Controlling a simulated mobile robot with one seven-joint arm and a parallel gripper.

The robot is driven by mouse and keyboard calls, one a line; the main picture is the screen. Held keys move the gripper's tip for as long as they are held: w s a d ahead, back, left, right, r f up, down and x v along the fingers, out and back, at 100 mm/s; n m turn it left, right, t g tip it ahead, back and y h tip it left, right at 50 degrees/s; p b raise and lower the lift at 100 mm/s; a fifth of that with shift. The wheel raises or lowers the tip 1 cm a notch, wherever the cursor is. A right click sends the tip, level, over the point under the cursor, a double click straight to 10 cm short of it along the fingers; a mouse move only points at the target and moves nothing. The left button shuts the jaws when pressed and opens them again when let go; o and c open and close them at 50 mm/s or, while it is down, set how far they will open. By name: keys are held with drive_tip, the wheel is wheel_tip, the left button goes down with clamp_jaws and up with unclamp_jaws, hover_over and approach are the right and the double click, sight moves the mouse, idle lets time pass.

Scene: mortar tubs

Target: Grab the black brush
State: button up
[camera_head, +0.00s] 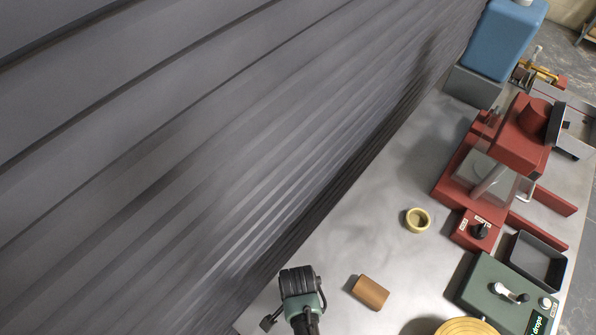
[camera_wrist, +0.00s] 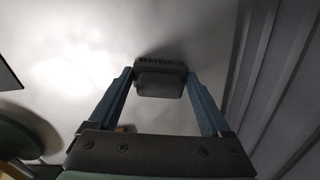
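The black brush (camera_wrist: 160,86) shows in the wrist view as a dark block with a ridged, bristle-like far edge. It lies against the pale grey surface and casts a shadow. My gripper (camera_wrist: 159,74) is open, its two bluish fingers spread wide. Their tips are just to the left and right of the brush, with little space at each side; I cannot tell whether they touch it. In the head view the end of my arm is at the bottom, black and green. The fingers and the brush cannot be made out there.
A grey corrugated wall (camera_head: 200,150) runs close along the table's left side. A brown block (camera_head: 370,292) and a yellow ring (camera_head: 417,220) are nearby. A red machine (camera_head: 520,135) and a green box (camera_head: 490,290) stand at the right. The middle table (camera_head: 385,190) is clear.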

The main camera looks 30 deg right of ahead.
drive_tip(key=c, duration=0.8)
drive_tip(key=shift+r, duration=0.15)
